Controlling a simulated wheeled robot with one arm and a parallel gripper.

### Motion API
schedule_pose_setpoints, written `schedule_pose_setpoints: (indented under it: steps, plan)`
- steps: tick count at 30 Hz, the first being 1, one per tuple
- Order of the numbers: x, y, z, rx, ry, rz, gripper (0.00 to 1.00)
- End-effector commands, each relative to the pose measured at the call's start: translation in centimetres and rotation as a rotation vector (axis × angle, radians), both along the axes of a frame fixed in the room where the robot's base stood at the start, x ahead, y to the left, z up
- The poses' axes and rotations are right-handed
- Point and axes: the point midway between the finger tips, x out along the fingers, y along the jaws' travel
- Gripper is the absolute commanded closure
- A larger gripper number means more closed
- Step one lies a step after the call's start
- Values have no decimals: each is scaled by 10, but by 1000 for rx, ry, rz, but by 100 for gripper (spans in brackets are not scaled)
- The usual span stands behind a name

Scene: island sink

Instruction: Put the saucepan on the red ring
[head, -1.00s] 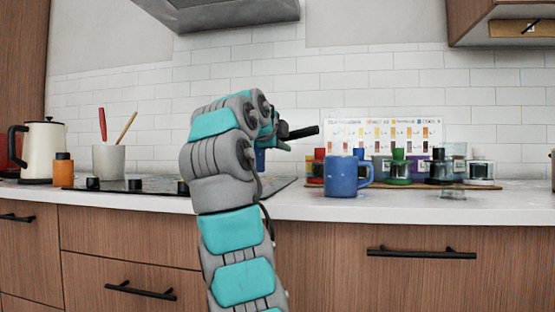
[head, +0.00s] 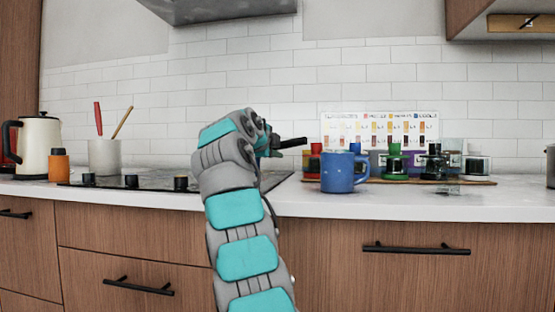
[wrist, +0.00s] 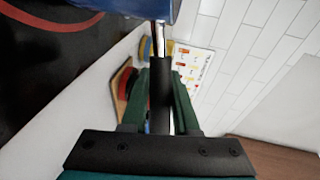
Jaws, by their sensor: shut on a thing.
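My gripper (wrist: 160,118) is shut on the black handle (wrist: 160,85) of the saucepan, with a green finger on each side of it. The saucepan's blue body (wrist: 125,8) shows at the top edge of the wrist view, cut off by the frame. In the head view the handle (head: 292,143) sticks out to the right of my arm, and my arm hides the saucepan's body. Part of the red ring (wrist: 60,31) shows as an arc on the dark cooktop (wrist: 50,70) at the upper left of the wrist view. The saucepan's height above the cooktop is unclear.
A blue mug (head: 338,172) stands on the counter right of the cooktop. Several jars, including a green one (head: 395,163), stand on a board behind it. A utensil cup (head: 104,158), an orange bottle (head: 59,166) and a kettle (head: 40,150) stand at left.

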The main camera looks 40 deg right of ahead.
Motion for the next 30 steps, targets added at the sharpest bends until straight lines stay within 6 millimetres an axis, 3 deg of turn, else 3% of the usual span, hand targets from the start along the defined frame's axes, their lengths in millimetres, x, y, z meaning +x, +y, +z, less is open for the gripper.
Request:
schedule_pose_setpoints:
  steps: [13, 14, 21, 30]
  plan:
    - [-2, 1, -9, -3, -5, 0, 100]
    - [-1, 1, -10, -2, -4, 0, 69]
    - [-1, 1, -11, -2, -2, 0, 42]
    - [-2, 2, -11, -2, -2, 0, 42]
